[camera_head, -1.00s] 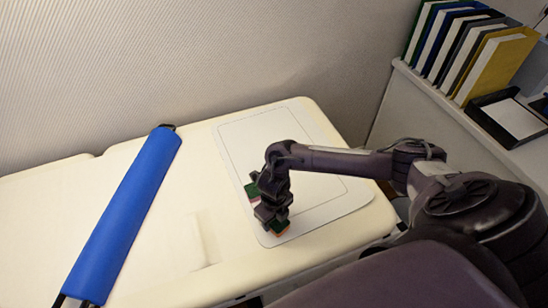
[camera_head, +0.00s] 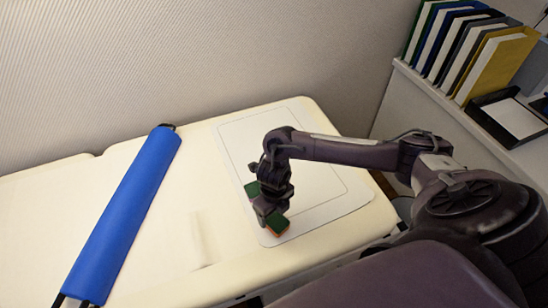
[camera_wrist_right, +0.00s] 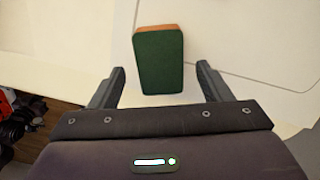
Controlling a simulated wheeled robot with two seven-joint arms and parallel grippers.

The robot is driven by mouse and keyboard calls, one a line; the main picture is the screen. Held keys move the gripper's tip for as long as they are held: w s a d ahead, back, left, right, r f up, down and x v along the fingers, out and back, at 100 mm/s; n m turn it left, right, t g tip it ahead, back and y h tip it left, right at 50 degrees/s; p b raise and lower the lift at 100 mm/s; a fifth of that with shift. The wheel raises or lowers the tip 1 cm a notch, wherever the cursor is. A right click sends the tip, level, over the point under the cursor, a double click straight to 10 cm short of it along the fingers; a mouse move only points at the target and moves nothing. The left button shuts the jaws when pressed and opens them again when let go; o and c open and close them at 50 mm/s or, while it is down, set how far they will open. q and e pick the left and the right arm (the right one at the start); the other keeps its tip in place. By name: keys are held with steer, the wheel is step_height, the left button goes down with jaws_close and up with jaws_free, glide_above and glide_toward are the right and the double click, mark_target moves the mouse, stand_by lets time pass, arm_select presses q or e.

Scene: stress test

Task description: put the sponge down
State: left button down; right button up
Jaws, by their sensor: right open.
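The sponge (camera_head: 278,226) is green with an orange layer. In the head view its ends show on both sides of my right gripper (camera_head: 268,207), which hides its middle. In the right wrist view the sponge (camera_wrist_right: 158,62) lies between the spread fingers of my right gripper (camera_wrist_right: 160,80), with a visible gap on each side. It is over the white outlined mat (camera_head: 240,130) near its front left part; I cannot tell for sure whether it rests flat. My left gripper is not in view.
A blue roll (camera_head: 125,215) lies across the cream padded table (camera_head: 50,205) at left. A shelf at right holds several binders (camera_head: 490,60) and a black tray (camera_head: 508,118). The wall is behind the table. The table between roll and mat is clear.

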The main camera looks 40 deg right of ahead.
mark_target(274, 219)
step_height(274, 219, up, 8)
steer(key=p, duration=0.1)
steer(key=shift+s, duration=0.1)
stand_by(0.6)
